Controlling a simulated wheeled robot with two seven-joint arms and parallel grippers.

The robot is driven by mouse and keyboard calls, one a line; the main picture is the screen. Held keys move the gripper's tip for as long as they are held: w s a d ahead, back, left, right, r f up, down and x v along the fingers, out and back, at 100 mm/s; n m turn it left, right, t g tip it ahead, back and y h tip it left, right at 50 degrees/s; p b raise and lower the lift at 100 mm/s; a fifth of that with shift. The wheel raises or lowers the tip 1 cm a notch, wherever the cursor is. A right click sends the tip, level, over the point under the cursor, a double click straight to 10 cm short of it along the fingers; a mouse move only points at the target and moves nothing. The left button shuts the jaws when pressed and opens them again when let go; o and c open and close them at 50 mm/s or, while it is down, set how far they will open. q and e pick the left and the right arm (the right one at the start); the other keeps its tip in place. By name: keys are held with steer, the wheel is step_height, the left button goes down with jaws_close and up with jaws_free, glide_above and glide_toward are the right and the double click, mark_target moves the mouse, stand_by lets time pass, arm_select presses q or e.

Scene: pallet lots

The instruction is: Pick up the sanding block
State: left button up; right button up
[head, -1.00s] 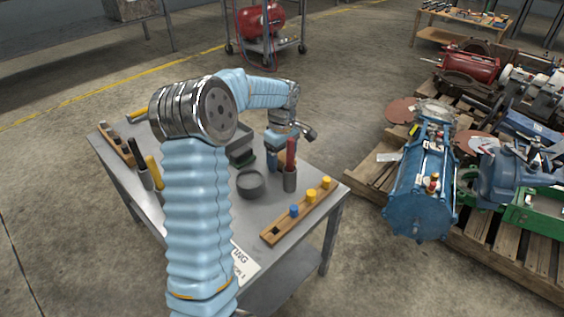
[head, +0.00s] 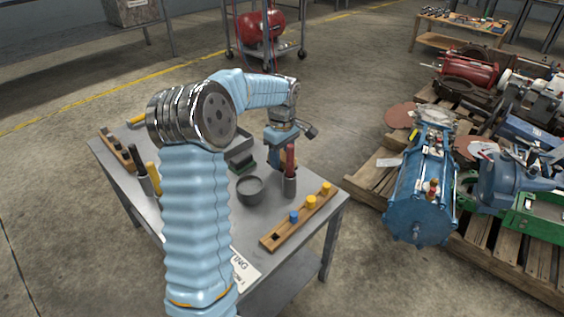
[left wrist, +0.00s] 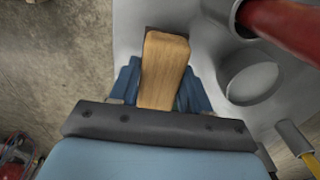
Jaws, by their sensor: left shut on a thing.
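The sanding block (left wrist: 164,68) shows in the left wrist view as a pale wooden block with a dark edge at its far end. My left gripper (left wrist: 160,88) is shut on it, one blue finger on each side. In the head view my left gripper (head: 281,148) is over the right back part of the grey table (head: 215,205), behind the red-handled tool. The block is mostly hidden there, and I cannot tell its exact height above the table. My right gripper is not in view.
A red-handled tool (head: 290,160) stands in a grey cup close to the gripper. A loaded pallet (head: 480,243) stands to the right.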

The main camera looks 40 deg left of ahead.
arm_select(q)
steer(key=s+a+r, duration=0.2)
steer(key=s+r, duration=0.3)
steer(key=s, duration=0.1)
steer(key=s+a+r, duration=0.2)
steer(key=s+r, duration=0.3)
steer(key=s, duration=0.2)
steer(key=shift+a+r, duration=0.25)
steer(key=shift+a, duration=0.05)
